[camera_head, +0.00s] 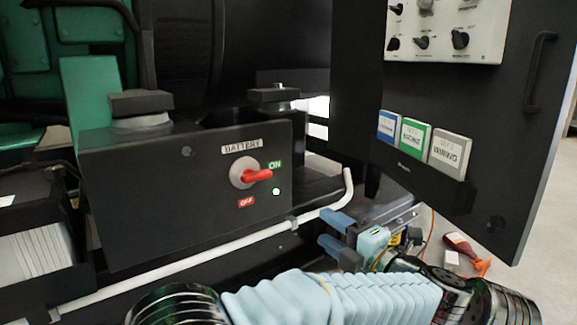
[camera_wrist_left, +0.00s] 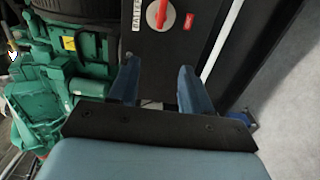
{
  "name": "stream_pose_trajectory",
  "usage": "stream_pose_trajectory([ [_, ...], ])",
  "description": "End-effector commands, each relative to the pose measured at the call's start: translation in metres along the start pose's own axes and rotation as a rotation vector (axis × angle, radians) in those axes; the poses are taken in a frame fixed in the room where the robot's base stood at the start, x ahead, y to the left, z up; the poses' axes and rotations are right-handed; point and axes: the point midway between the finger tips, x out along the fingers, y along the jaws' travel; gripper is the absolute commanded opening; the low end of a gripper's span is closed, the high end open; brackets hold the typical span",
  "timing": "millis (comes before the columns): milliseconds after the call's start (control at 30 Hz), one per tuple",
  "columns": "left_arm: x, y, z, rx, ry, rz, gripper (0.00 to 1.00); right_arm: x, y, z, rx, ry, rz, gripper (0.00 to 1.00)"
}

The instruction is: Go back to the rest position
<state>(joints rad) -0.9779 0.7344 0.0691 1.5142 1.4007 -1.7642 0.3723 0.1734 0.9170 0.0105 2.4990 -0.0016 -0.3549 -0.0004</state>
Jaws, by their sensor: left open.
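The black battery box (camera_head: 120,215) carries a red rotary switch (camera_head: 257,176) on a round pale base. Its handle points right, just under the ON label, and a small green light beside it is lit. My left gripper (camera_head: 333,233) is low and to the right of the switch in the head view, apart from it, with two blue fingers spread. In the left wrist view the open, empty fingers (camera_wrist_left: 160,88) show with the red switch (camera_wrist_left: 160,14) beyond them at the top edge. My right gripper is not in view.
A white pipe (camera_head: 190,262) runs along the box's lower side near my arm. A dark open door (camera_head: 500,130) at the right holds a control panel (camera_head: 447,30) and several binders (camera_head: 449,152). Green machinery (camera_wrist_left: 85,65) stands at left.

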Motion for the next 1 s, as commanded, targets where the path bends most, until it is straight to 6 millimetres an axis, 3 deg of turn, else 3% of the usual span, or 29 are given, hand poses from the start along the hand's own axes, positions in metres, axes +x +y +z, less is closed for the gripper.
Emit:
stream_pose_trajectory([
  [367, 0.056, -0.047, 0.016, 0.171, -0.099, 0.044, 0.49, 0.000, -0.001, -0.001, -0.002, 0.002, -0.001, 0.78],
  [567, 0.101, -0.102, 0.022, 0.349, -0.214, 0.053, 0.49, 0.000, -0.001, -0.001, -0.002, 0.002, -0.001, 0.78],
  [667, 0.125, -0.144, 0.021, 0.473, -0.299, 0.040, 0.49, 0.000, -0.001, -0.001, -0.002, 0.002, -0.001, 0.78],
  [767, 0.148, -0.202, 0.011, 0.625, -0.414, 0.001, 0.49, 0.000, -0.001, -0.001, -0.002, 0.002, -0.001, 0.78],
  [867, 0.163, -0.280, -0.013, 0.806, -0.575, -0.080, 0.49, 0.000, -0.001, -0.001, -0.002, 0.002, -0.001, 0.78],
  [1000, 0.151, -0.389, -0.069, 1.026, -0.847, -0.243, 0.49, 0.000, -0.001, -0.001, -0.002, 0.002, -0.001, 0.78],
])
